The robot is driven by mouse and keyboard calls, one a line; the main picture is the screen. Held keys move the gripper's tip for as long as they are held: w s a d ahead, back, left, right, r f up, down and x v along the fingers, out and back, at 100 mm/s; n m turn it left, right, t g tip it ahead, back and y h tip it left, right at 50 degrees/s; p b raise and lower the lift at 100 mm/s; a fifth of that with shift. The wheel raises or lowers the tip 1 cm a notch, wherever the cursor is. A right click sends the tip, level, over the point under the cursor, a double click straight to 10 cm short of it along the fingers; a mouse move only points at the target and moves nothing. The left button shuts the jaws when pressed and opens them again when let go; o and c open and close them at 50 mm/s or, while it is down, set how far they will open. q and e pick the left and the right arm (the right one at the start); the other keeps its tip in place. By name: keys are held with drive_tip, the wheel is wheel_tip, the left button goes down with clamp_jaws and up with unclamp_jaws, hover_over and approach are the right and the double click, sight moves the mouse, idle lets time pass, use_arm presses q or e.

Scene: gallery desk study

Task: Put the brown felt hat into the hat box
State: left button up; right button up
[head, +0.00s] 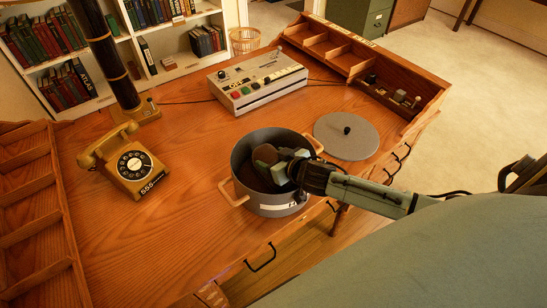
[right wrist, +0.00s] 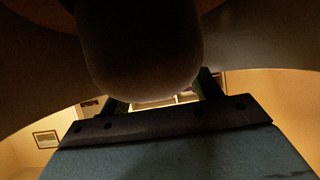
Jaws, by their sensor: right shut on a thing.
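The hat box (head: 258,204) is a round grey box with tan handles and a pale label, standing open at the front edge of the desk. The brown felt hat (head: 264,155) is inside the box opening, below the rim, tilted and partly hidden by my gripper. My right gripper (head: 282,168) reaches over the box's right rim and is shut on the hat. In the right wrist view the hat (right wrist: 140,50) shows as a dark rounded shape between the fingers. I cannot tell whether the hat touches the bottom. My left gripper is not in view.
A round grey lid (head: 347,145) with a black knob lies right of the box. A yellow telephone (head: 132,168) stands at left, and a control box (head: 258,88) with buttons stands behind. The desk (head: 175,235) is clear at front left.

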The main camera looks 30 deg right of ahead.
drive_tip(key=shift+f, duration=0.25)
drive_tip(key=o, duration=1.3)
drive_tip(key=shift+r, duration=0.1)
drive_tip(key=shift+r, duration=0.25)
drive_tip(key=shift+r+p, duration=0.4)
drive_tip(key=shift+r, duration=0.1)
drive_tip(key=p+v, duration=0.1)
drive_tip(key=v, duration=1.1)
drive_tip(key=shift+f, duration=0.2)
